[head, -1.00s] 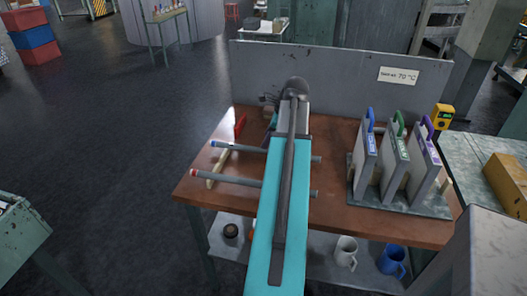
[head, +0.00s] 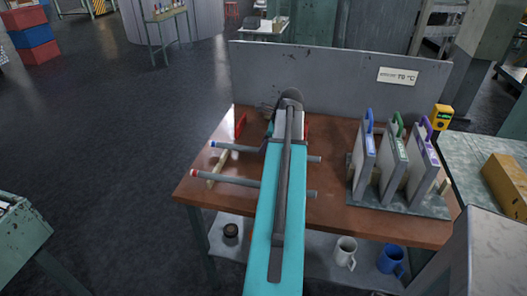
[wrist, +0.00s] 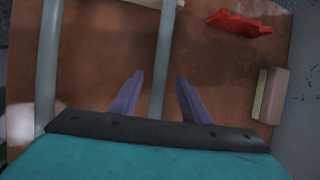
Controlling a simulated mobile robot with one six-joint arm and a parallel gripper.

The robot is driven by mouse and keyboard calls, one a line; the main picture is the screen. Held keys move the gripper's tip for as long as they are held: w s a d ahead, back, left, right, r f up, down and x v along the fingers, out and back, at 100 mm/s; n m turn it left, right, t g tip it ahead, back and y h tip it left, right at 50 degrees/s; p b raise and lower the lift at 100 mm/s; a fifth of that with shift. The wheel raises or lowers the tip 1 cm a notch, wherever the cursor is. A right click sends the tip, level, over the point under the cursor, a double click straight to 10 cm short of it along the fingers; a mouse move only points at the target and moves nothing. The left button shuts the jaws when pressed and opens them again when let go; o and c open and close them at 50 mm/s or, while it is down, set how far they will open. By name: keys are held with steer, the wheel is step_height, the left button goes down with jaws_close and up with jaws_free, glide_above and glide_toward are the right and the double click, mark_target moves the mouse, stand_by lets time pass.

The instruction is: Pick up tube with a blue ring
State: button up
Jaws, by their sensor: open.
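The tube with a blue ring (head: 239,149) lies across the table, its blue-ringed end at the left. A tube with a red ring (head: 230,181) lies nearly parallel, nearer to me. My arm hides the middle of both tubes. In the wrist view, my gripper (wrist: 160,76) is open, with a finger on each side of a tube (wrist: 164,55). By its place, this is the blue-ringed tube; its ring is out of that view. Another tube (wrist: 47,60) passes left of the fingers. I cannot tell whether the fingers touch the tube between them.
A pale support bar (head: 218,168) lies under the tubes' left ends. A rack of upright panels (head: 398,205) stands at the right. A grey wall (head: 330,80) closes the table's back.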

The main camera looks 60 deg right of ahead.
steer(key=shift+x, duration=1.4)
steer(key=shift+s, duration=0.1)
jaws_close()
steer(key=shift+r, duration=0.1)
step_height(320, 180, up, 10)
steer(key=b, duration=0.1)
stand_by(0.7)
